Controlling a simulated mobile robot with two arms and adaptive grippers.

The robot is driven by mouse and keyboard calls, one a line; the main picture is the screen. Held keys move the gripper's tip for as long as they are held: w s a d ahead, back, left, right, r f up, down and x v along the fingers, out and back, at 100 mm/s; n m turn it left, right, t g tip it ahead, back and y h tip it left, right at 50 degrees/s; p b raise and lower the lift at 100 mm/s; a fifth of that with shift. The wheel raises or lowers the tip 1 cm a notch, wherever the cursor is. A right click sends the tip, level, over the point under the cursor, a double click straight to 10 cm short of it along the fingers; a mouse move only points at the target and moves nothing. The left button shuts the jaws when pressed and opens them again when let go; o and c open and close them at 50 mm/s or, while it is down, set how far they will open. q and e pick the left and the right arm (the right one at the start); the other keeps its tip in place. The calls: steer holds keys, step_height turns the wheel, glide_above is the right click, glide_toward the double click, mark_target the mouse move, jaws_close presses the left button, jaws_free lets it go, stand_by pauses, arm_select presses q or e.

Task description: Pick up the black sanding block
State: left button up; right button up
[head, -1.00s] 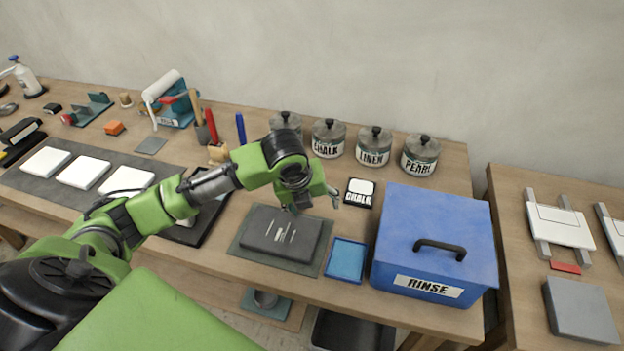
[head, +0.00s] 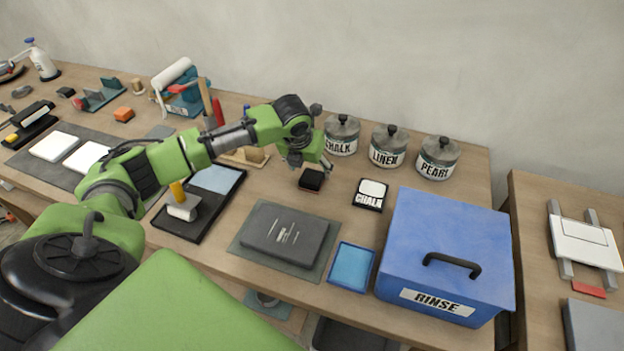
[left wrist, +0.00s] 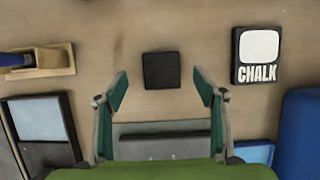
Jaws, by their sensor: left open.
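The black sanding block (head: 311,180) lies on the wooden bench, behind and left of the CHALK card. It has a black top and a reddish-brown lower edge. My left gripper (head: 312,163) is open and empty just behind and above it in the head view. In the left wrist view the block (left wrist: 161,70) is a black square, framed between the two open fingers (left wrist: 161,90) and a little beyond their tips. The fingers appear clear of it. My right gripper is not in view.
The CHALK card (head: 370,194) lies right of the block, with the blue RINSE box (head: 445,250) beyond. Labelled jars (head: 388,147) stand behind. A grey slab with thin tools (head: 285,237) lies in front. A wooden holder (left wrist: 38,62) is to the left. Bare bench surrounds the block.

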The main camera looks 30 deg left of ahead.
mark_target(312, 175)
arm_select(q)
steer(key=shift+f, duration=0.3)
steer(key=p+x, duration=0.1)
steer(key=x, duration=0.2)
steer(key=shift+w+d+f, duration=0.1)
steer(key=shift+w+f, duration=0.05)
steer(key=shift+f, duration=0.05)
steer(key=shift+w+f, duration=0.25)
steer(key=shift+f, duration=0.25)
steer(key=c, duration=1.3)
